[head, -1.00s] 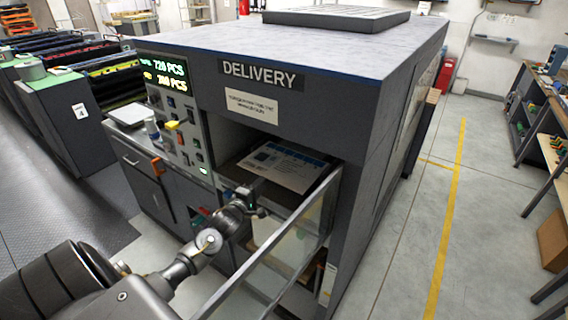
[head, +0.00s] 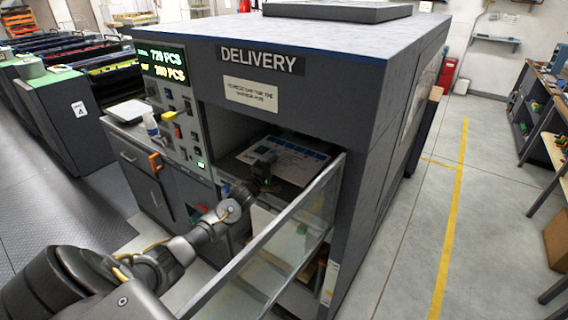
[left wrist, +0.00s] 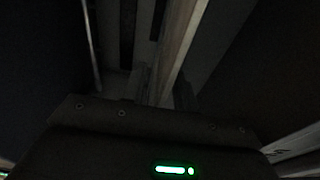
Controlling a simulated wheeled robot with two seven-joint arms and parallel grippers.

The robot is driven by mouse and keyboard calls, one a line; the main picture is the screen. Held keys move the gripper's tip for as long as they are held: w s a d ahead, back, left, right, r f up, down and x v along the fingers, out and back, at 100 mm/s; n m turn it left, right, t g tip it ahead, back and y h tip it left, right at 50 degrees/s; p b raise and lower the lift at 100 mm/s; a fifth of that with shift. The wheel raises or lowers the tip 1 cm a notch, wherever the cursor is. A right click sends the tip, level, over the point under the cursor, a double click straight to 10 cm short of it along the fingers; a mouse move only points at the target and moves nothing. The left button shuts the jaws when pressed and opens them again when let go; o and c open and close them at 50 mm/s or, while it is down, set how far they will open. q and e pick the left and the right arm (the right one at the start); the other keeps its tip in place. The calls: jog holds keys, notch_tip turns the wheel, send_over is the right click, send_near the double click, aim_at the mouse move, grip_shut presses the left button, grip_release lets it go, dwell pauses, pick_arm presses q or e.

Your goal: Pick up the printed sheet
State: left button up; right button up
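The printed sheet (head: 298,160), white with blue printing, lies in the opening of the delivery unit (head: 345,90). My left gripper (head: 264,172) is at the opening, in front of the sheet's near left part and hiding some of it. In the dark left wrist view, the left gripper's fingers (left wrist: 165,92) look apart, with a pale edge (left wrist: 183,45) running between them. Whether they touch it cannot be told. My right gripper is in neither view.
A clear guard panel (head: 275,255) with a metal frame stands open right of my left arm. The control panel (head: 178,115) is left of the opening. Open floor with a yellow line (head: 450,220) lies to the right.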

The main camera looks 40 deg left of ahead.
pick_arm(q)
jog(key=shift+s+r, duration=0.1)
jog(key=shift+r, duration=0.05)
grip_shut()
